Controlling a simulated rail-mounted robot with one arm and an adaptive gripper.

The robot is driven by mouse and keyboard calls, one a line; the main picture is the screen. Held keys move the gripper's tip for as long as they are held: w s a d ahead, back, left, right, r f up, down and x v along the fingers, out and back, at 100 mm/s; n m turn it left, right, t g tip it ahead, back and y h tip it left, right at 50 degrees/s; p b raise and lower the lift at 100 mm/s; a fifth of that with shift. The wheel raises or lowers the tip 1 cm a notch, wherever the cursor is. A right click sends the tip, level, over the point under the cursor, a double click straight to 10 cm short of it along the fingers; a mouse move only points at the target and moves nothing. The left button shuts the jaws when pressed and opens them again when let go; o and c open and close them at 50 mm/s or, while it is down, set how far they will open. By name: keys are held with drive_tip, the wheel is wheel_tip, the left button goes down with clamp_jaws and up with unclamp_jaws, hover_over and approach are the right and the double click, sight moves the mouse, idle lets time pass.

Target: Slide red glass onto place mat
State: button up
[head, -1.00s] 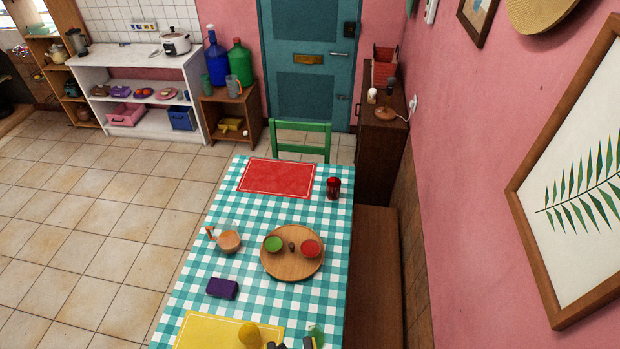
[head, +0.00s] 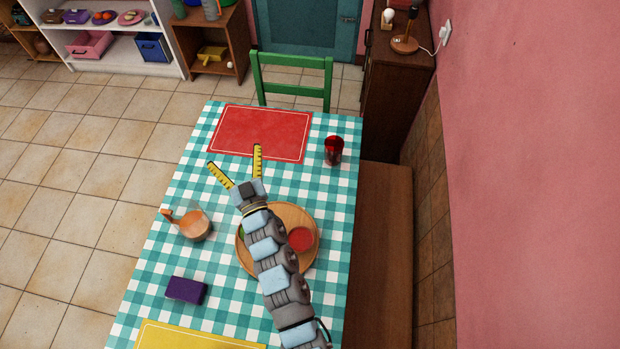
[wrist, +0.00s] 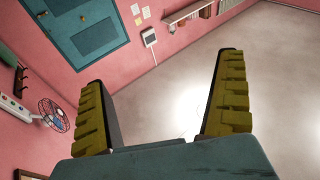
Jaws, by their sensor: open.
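The red glass (head: 333,150) stands upright near the right edge of the table in the head view. It is beside the red place mat (head: 262,131), to its right, with a strip of checked cloth between them. A yellow place mat (head: 190,338) lies at the near end. My gripper (head: 238,164) is open and empty, its yellow fingers spread near the red mat's front edge, left of the glass. Its height above the table is hard to tell. In the wrist view my gripper's fingers (wrist: 160,105) point at walls and ceiling; no glass shows there.
A round wooden board (head: 308,262) with a red bowl (head: 300,239) lies partly under my arm. A glass pitcher (head: 195,225) with orange contents and a purple block (head: 186,290) are at left. A green chair (head: 291,88) stands at the far end; a bench (head: 384,230) runs along the right.

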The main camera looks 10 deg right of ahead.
drive_tip(key=w+d+f+m+g+h+b, duration=0.2)
drive_tip(key=w+d+f+h+b, duration=0.15)
drive_tip(key=f, duration=0.35)
drive_tip(key=m+g+h+b, duration=0.9)
drive_tip(key=m+h+b, duration=0.1)
drive_tip(key=b, duration=0.4)
approach(329, 152)
drive_tip(key=b+x, duration=0.2)
drive_tip(key=x, duration=0.9)
drive_tip(key=shift+w+d+f+b, duration=0.15)
drive_tip(key=shift+w+d+b, duration=0.25)
drive_tip(key=shift+w, duration=0.05)
drive_tip(key=shift+w+d+f, duration=0.25)
drive_tip(key=shift+d, duration=0.1)
drive_tip(key=shift+w+d, duration=0.2)
